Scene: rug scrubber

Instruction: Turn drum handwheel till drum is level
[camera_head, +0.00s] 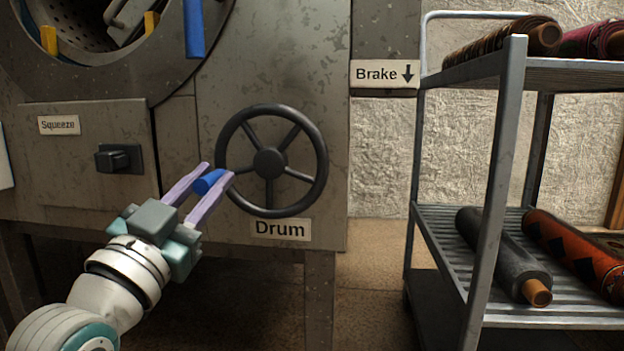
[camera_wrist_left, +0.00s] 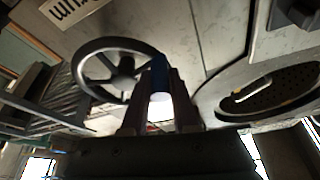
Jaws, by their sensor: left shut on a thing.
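The dark drum handwheel (camera_head: 270,162) is mounted on the metal machine front above the label "Drum" (camera_head: 280,229). Its blue knob (camera_head: 208,182) sits at the left, slightly lower side of the rim. My left gripper (camera_head: 218,172) comes from the lower left and is shut on the blue knob, one finger on each side. In the left wrist view the handwheel (camera_wrist_left: 125,65) and the blue knob (camera_wrist_left: 158,76) show at the fingertips. The drum (camera_head: 85,35) is at the upper left, partly cut off; I cannot tell whether it is level. My right gripper is not in view.
A black knob (camera_head: 118,159) under the label "Squeeze" (camera_head: 59,125) is left of the handwheel. The label "Brake" (camera_head: 384,74) is at the upper right. A metal shelf rack (camera_head: 490,180) with rolled rugs (camera_head: 500,255) stands to the right. Floor is bare between machine and rack.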

